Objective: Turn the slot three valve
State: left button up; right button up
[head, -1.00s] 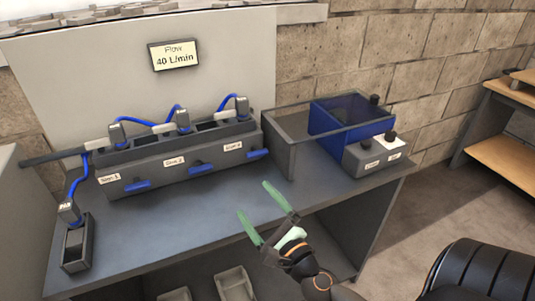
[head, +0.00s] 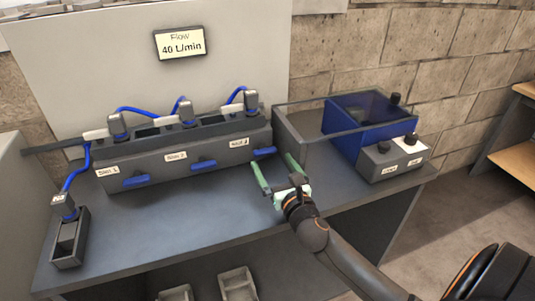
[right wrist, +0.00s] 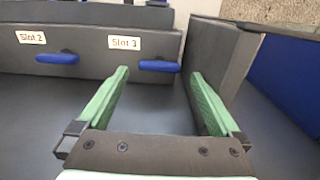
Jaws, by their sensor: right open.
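The slot three valve (head: 264,153) is a blue lever handle on the front of the grey slotted unit (head: 140,168), below the "Slot 3" label (head: 239,143). In the right wrist view the blue handle (right wrist: 159,66) lies roughly level, between the line of my two fingertips and a little beyond them. My right gripper (head: 272,172) is open with green fingers, just in front of the handle. It shows empty in the right wrist view (right wrist: 158,82), and I cannot see it touching the handle. My left gripper is not in view.
The slot 2 valve (head: 203,164) and slot 1 valve (head: 136,181) lie to the left. A grey-walled bay (head: 298,146) with a blue box (head: 350,139) and a control box with knobs (head: 397,160) stand to the right. The bench front (head: 200,213) is clear.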

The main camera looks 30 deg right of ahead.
aim_at(267, 153)
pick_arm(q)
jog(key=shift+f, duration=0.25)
pick_arm(e)
jog(key=shift+x, duration=2.5)
jog(key=shift+c, duration=0.2)
